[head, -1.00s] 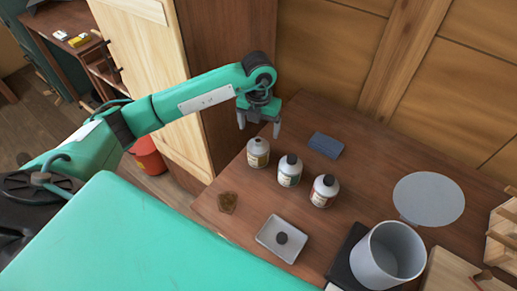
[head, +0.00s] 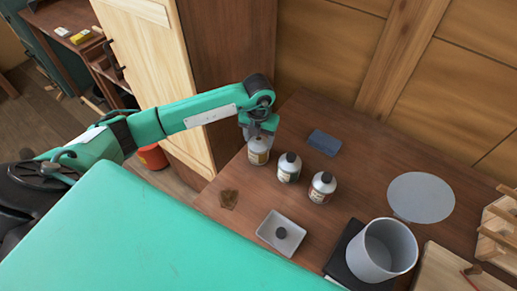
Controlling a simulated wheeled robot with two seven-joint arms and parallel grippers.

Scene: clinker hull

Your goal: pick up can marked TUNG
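Three pale cans with labels stand upright in a slanting row on the brown bench: a left can (head: 258,153), a middle can (head: 288,170) and a right can (head: 322,189). The middle and right cans have dark caps. The label lettering is too small to read, so I cannot tell which is marked TUNG. My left gripper (head: 258,137) points down at the top of the left can, with its fingers at the can's upper part and hiding its cap. Whether the fingers are closed on it I cannot tell. My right gripper is not in view.
A blue block (head: 325,142) lies behind the cans. In front are a brown crumpled piece (head: 229,199) and a pale tray (head: 268,230) holding a dark round thing. A grey pot (head: 384,252), a grey disc (head: 421,197) and a wooden rack (head: 499,232) stand right. A cabinet rises left.

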